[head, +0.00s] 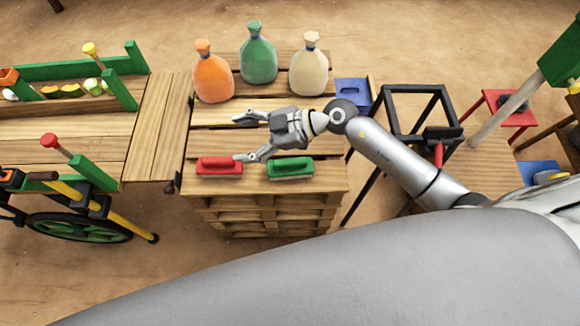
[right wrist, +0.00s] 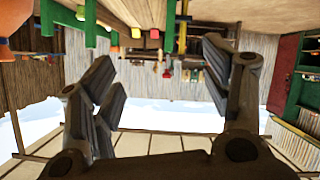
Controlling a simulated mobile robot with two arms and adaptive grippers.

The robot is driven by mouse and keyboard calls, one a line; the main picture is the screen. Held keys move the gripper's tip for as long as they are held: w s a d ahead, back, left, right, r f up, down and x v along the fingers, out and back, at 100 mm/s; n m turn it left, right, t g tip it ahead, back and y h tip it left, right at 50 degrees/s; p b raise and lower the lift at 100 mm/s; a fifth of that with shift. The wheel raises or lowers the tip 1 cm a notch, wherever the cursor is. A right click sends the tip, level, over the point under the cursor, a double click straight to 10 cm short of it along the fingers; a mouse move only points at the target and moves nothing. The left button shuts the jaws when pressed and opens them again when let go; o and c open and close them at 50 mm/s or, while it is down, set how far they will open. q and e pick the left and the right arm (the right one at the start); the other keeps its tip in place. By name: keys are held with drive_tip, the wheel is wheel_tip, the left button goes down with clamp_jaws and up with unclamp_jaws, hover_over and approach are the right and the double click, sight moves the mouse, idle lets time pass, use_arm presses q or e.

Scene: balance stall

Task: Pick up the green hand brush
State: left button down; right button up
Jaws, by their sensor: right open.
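The green hand brush (head: 290,168) lies on the front part of a stack of wooden pallets (head: 265,190) in the head view. The red hand brush (head: 219,167) lies to its left, with a gap between them. My right gripper (head: 241,138) reaches in from the right and points left above the pallet top. Its fingers are spread wide with nothing between them. The lower finger ends near the red brush, and the green brush is below and to the right of the fingertips. The right wrist view shows the open fingers (right wrist: 165,85) and neither brush. My left gripper is out of view.
Orange (head: 212,72), green (head: 258,54) and cream (head: 308,65) bottle-shaped sacks stand along the back of the pallets. A blue box (head: 352,93) is at the right rear. A black metal frame (head: 418,92) stands to the right. A wooden table (head: 70,140) adjoins on the left.

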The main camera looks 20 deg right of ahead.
sight(291, 158)
drive_tip(key=d+f+h, duration=0.1)
drive_tip(key=d+f, duration=0.1)
drive_tip(key=d+f+g+h, duration=0.2)
drive_tip(key=d+f+h, duration=0.1)
drive_tip(key=shift+s+d+f, duration=0.35)
drive_tip(key=shift+s, duration=0.05)
drive_tip(key=d+f+h, duration=0.1)
drive_tip(key=d, duration=0.1)
drive_tip(key=d+f+m+h, duration=0.1)
drive_tip(key=d, duration=0.1)
drive_tip(key=d+g+h, duration=0.1)
drive_tip(key=d, duration=0.1)
drive_tip(key=shift+d+f+m+h, duration=0.3)
drive_tip(key=shift+f+h, duration=0.1)
drive_tip(key=shift+d+f, duration=0.15)
drive_tip(key=shift+f, duration=0.2)
drive_tip(key=x, duration=0.4)
drive_tip(key=shift+s+f+b, duration=0.1)
drive_tip(key=shift+f+b, duration=0.2)
drive_tip(key=shift+b, duration=0.05)
drive_tip(key=x, duration=0.3)
drive_tip(key=s+x, duration=0.1)
drive_tip(key=x, duration=0.1)
drive_tip(key=shift+w+f, duration=0.1)
drive_tip(key=shift+f, duration=0.3)
drive_tip(key=c, duration=1.2)
